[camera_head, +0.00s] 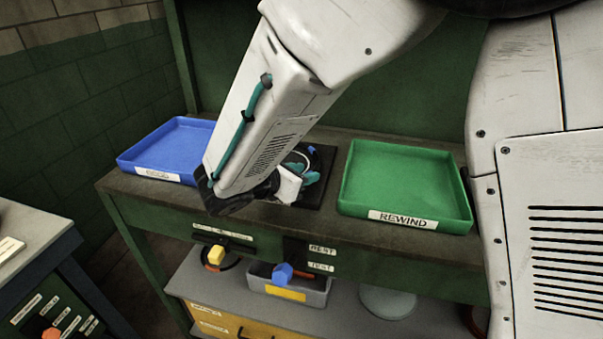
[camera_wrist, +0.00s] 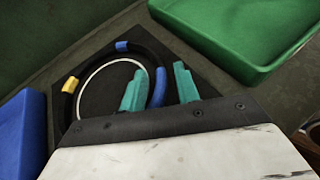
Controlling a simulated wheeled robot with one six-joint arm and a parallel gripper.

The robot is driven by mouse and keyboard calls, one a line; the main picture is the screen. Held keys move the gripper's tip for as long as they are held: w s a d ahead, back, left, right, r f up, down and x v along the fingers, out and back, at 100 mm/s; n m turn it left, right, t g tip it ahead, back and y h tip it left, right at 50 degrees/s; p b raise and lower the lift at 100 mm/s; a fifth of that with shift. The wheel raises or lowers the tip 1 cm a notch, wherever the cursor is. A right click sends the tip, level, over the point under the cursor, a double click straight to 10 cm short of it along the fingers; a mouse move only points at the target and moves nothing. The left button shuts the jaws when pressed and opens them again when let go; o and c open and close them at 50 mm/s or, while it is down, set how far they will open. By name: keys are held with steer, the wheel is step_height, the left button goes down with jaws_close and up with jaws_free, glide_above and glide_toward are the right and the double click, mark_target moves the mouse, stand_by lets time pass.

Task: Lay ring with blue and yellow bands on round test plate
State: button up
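The black ring with blue and yellow bands (camera_wrist: 69,98) lies over the dark round test plate (camera_wrist: 100,94), roughly around its white circle line. In the wrist view I see one yellow band and two blue bands; the near part is hidden by my gripper. My gripper (camera_wrist: 160,86) has its two teal fingers apart, one on each side of the ring's right blue band. A small gap shows between the band and the right finger. In the head view my arm covers most of the ring (camera_head: 312,149) and the plate.
A blue tray (camera_head: 180,125) stands left of the plate's dark square base and a green tray (camera_head: 405,148) labelled REWIND stands right. A lower shelf holds a grey bin (camera_head: 318,298).

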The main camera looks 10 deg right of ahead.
steer(key=v, duration=1.2)
steer(key=shift+r, duration=0.1)
steer(key=s+d+r+m+g+y, duration=0.1)
steer(key=s+d+m+g, duration=0.1)
steer(key=d+m, duration=0.35)
steer(key=s+d+r+m+g, duration=0.1)
steer(key=d+r+m+g, duration=0.15)
steer(key=d, duration=0.55)
steer(key=s+d+r+m+g+y, duration=0.1)
steer(key=s+d+m+g, duration=0.15)
steer(key=d, duration=0.35)
steer(key=s+d+m+y, duration=0.4)
steer(key=s+m, duration=0.3)
steer(key=s+d+m+y, duration=0.4)
steer(key=s+m, duration=0.3)
steer(key=m, duration=0.1)
steer(key=shift+s, duration=0.3)
steer(key=shift+d+f, duration=0.1)
steer(key=shift+d, duration=0.05)
steer(key=o, duration=0.4)
steer(key=shift+o, duration=0.2)
